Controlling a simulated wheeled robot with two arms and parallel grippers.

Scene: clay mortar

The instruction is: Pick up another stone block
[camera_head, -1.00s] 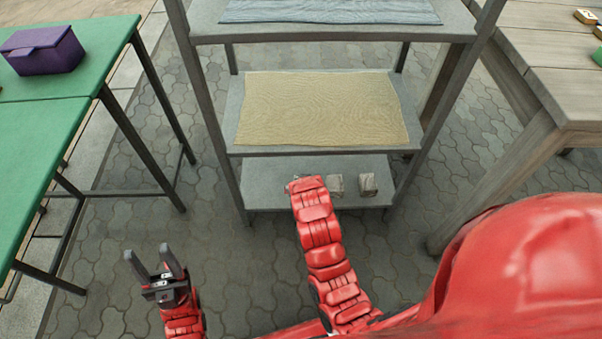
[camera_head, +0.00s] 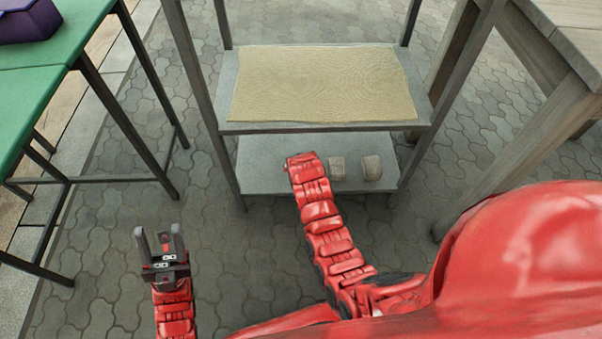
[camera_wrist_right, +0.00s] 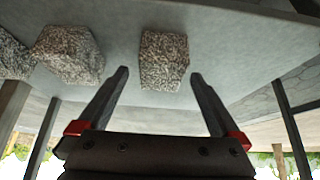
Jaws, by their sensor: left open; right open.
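Two grey stone blocks show in the head view on the bottom shelf, one nearer the arm (camera_head: 337,169) and one to its right (camera_head: 371,167). In the right wrist view a speckled stone block (camera_wrist_right: 163,60) lies ahead, between the lines of my open right fingers (camera_wrist_right: 158,74). Another block (camera_wrist_right: 68,53) and a partly cut-off one (camera_wrist_right: 12,55) lie to its left. My right gripper is empty at the bottom shelf; in the head view my arm hides its fingers. My left gripper (camera_head: 158,233) is open and empty over the paving.
The bottom shelf (camera_head: 270,177) sits under a middle shelf (camera_head: 285,126) with a tan mat (camera_head: 325,85). Metal shelf posts flank it. A green table (camera_head: 50,50) with a purple box (camera_head: 28,22) stands left, a wooden table (camera_head: 565,45) right.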

